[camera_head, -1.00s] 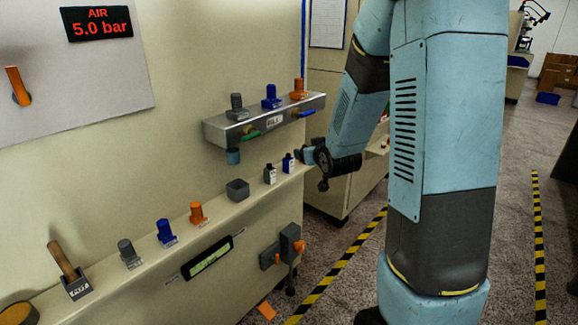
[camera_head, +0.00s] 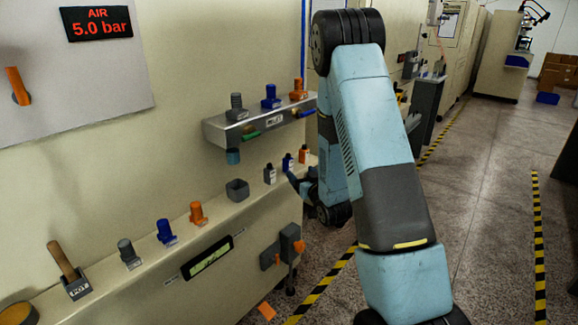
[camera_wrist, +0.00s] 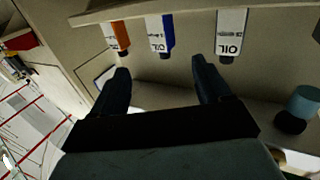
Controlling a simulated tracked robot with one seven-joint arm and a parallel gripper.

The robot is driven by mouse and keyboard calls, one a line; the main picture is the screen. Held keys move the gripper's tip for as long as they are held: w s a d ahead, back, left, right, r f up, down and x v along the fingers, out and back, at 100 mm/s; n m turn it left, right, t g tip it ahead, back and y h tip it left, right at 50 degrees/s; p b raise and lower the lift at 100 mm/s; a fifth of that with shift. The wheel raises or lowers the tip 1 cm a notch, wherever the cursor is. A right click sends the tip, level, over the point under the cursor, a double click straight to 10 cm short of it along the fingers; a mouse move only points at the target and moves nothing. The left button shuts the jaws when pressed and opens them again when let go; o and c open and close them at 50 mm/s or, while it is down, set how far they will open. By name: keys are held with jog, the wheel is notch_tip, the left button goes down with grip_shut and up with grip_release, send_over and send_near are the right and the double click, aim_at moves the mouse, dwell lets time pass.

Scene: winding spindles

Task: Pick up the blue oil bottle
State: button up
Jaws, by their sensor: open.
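The blue oil bottle (camera_head: 287,162) stands upright on the ledge, between the orange oil bottle (camera_head: 304,154) and the grey one (camera_head: 270,174). In the wrist view, which is upside down, the blue bottle (camera_wrist: 167,33) has a white label and lies ahead of the gap between my fingers. My gripper (camera_wrist: 160,65) is open and empty, apart from the bottle. In the head view my gripper (camera_head: 294,181) is just in front of the ledge, close to the blue bottle and partly hidden by my arm.
The orange bottle (camera_wrist: 118,36) is close beside the blue one; the grey-capped bottle (camera_wrist: 231,36) is farther off. A valve shelf (camera_head: 225,127) hangs above the ledge.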

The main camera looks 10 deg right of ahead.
aim_at(289, 159)
jog(key=w, duration=0.4)
jog(key=w+a, duration=0.1)
jog(key=w, duration=0.1)
jog(key=shift+w+a+r, duration=0.2)
jog(key=shift+w, duration=0.7)
jog(key=shift+w+a+r, duration=0.2)
jog(key=shift+w+a, duration=0.05)
jog(key=shift+w, duration=0.6)
jog(key=shift+w+a+r, duration=0.2)
jog(key=shift+w, duration=0.7)
jog(key=c, duration=1.1)
jog(key=shift+c, duration=0.2)
